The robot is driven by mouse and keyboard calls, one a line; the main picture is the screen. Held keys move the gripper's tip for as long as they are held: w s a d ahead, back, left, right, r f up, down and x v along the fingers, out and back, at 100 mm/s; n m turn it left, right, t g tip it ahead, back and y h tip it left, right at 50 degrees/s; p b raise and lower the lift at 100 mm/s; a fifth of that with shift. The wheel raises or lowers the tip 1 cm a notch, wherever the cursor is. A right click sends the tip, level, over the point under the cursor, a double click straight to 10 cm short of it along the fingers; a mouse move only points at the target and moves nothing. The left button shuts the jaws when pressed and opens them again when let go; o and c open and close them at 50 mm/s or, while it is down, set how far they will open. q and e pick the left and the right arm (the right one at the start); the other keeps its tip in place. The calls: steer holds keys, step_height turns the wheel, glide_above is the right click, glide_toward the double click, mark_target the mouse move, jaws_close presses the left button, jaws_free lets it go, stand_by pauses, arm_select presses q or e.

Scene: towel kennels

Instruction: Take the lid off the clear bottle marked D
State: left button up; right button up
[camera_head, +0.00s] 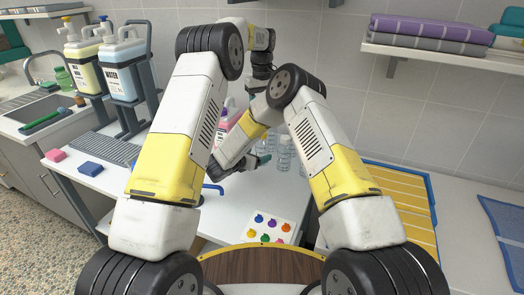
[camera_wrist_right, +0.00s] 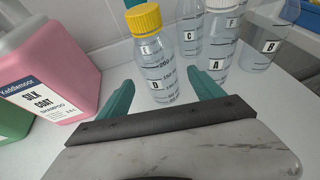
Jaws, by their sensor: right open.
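The clear bottle marked D (camera_wrist_right: 156,72) stands upright in the right wrist view, with a yellow lid (camera_wrist_right: 142,18) on it. My right gripper (camera_wrist_right: 161,80) is open, its teal fingers showing to the left and right of the bottle's body; I cannot tell whether they touch it. In the head view my right gripper (camera_head: 250,164) is low over the counter beside the clear bottles (camera_head: 284,150), partly hidden by my arm.
Clear bottles marked A (camera_wrist_right: 216,68), B (camera_wrist_right: 266,45) and others stand right of and behind D. A pink shampoo jug (camera_wrist_right: 62,65) stands close on the left. A white tray of coloured pieces (camera_head: 266,227) lies at the counter's front. A shelf with towels (camera_head: 430,30) hangs right.

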mark_target(266, 151)
steer(key=x, duration=0.7)
steer(key=shift+w+d+f, duration=0.15)
steer(key=shift+w+d, duration=0.05)
steer(key=shift+w, duration=0.05)
jaws_close()
